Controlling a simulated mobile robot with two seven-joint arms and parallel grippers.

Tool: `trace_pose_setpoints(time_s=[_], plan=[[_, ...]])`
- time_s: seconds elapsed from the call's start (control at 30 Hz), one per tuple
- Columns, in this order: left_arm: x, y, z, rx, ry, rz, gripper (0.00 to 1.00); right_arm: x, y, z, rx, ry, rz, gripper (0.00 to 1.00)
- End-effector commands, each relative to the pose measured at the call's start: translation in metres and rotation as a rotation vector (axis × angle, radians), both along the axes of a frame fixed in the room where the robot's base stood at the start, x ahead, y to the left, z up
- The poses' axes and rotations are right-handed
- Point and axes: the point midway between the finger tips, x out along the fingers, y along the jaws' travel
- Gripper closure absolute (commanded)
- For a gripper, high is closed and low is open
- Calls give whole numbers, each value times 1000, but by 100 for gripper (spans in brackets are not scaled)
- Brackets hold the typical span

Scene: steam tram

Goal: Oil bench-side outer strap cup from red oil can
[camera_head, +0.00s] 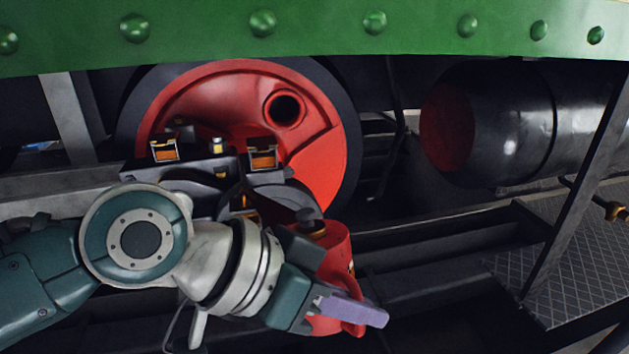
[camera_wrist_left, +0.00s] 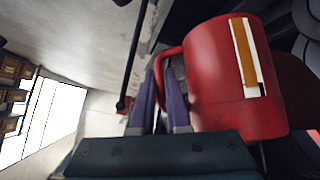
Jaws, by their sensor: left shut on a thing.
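A red oil can (camera_head: 335,255) hangs in my left gripper (camera_head: 352,308), to the right of and below the strap cups. In the left wrist view my purple fingers (camera_wrist_left: 163,105) are shut around the handle of the red can (camera_wrist_left: 215,80). A white and orange strip runs down the can's side. Two open cups with orange inside, a left cup (camera_head: 163,152) and a right cup (camera_head: 263,158), sit on the dark strap in front of the red wheel. I cannot tell which is the bench-side outer one. The can's spout is not clearly visible. My right gripper is not in view.
The red wheel (camera_head: 305,150) stands behind the cups. A green riveted beam (camera_head: 320,30) crosses the top. A black cylinder (camera_head: 510,120) is at right, above a chequered step plate (camera_head: 520,265). Dark rails run below it.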

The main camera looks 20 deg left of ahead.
Motion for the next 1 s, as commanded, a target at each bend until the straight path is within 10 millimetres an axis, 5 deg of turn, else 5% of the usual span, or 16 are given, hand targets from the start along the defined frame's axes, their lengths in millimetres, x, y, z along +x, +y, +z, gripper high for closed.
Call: trace_pose_setpoints(time_s=[1.0], plan=[[1,-1,-13,37,-37,-1,100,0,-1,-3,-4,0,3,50]])
